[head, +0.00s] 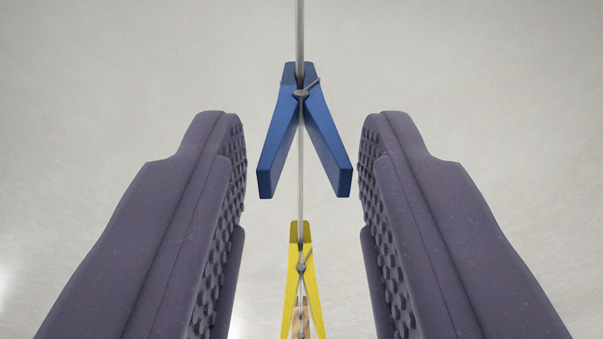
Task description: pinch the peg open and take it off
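A blue peg (325,132) is clipped on a thin grey line (299,30). Its jaw end is at the top and its two legs spread apart toward me. My gripper (302,150) is open, with one purple padded finger on each side of the blue peg. There is a gap between each finger and the peg's legs, and neither finger touches it. The gripper is empty.
A yellow peg (312,287) sits on the same line below the blue one, between the lower parts of my fingers. A pale wooden-coloured peg shows partly behind it. The background is a plain light grey surface with no other objects.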

